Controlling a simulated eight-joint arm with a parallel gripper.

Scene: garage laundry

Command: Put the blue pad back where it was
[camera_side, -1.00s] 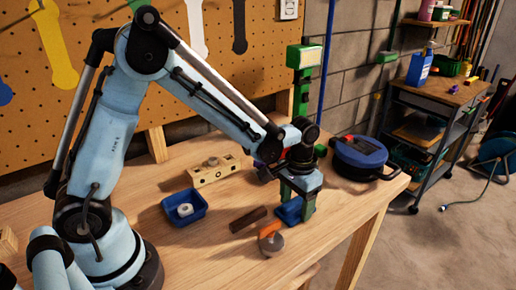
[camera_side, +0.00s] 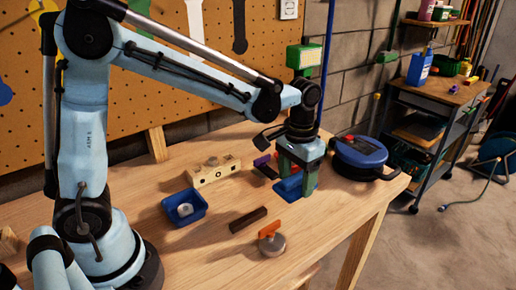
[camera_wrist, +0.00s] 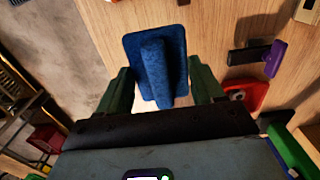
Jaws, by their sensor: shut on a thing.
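The blue pad (camera_side: 290,188) is at the right part of the workbench, between the fingers of my gripper (camera_side: 297,186). In the wrist view the blue pad (camera_wrist: 136,46) is a rounded rectangle with a raised ridge along its middle. The two green fingers of my gripper (camera_wrist: 161,92) are at its left and right sides, shut on it.
A purple-handled tool (camera_wrist: 272,59) and a red object (camera_wrist: 246,94) lie close by. The front-right bench is clear.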

